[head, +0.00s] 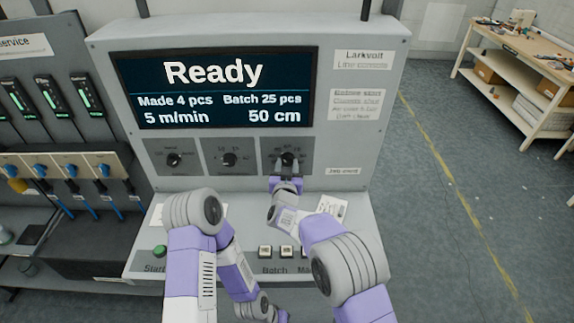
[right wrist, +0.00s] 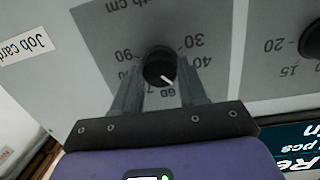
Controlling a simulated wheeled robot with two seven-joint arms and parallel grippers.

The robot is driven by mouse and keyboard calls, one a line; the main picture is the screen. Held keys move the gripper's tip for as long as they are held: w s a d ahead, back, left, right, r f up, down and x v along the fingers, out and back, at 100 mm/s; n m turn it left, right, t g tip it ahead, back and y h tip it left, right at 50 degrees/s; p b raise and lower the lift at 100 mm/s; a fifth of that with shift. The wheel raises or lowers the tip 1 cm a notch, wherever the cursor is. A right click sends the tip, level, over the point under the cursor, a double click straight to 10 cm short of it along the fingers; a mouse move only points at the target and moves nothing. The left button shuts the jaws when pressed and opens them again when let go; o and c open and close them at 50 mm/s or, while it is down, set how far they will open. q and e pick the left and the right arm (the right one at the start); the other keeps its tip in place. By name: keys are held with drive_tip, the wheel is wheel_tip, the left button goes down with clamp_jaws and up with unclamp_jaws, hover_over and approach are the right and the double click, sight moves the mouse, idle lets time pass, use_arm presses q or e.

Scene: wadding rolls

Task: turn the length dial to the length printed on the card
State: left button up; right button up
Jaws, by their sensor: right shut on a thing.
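The length dial (head: 288,157) is the rightmost of three black knobs under the screen. My right gripper (head: 287,176) is shut on it, one finger on each side, as the right wrist view shows (right wrist: 159,90). There the dial (right wrist: 159,66) appears upside down, its white pointer between the 40 and 60 marks, near 50. The screen (head: 218,88) reads "Ready" and 50 cm. A white card (head: 332,208) lies on the console ledge, right of my right wrist, partly covered; its print is too small to read. My left arm bends down at the front; its fingers do not show.
Two other knobs (head: 174,160) (head: 230,160) sit left of the length dial. A green start button (head: 160,251) and several pale buttons (head: 265,251) are on the ledge below. A rack with blue-handled parts (head: 70,171) stands at left, a workbench (head: 520,62) at far right.

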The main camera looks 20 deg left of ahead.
idle(0.5)
drive_tip(key=o, duration=1.1)
drive_tip(key=shift+c, duration=0.2)
drive_tip(key=v, duration=0.7)
drive_tip(key=shift+s, duration=0.3)
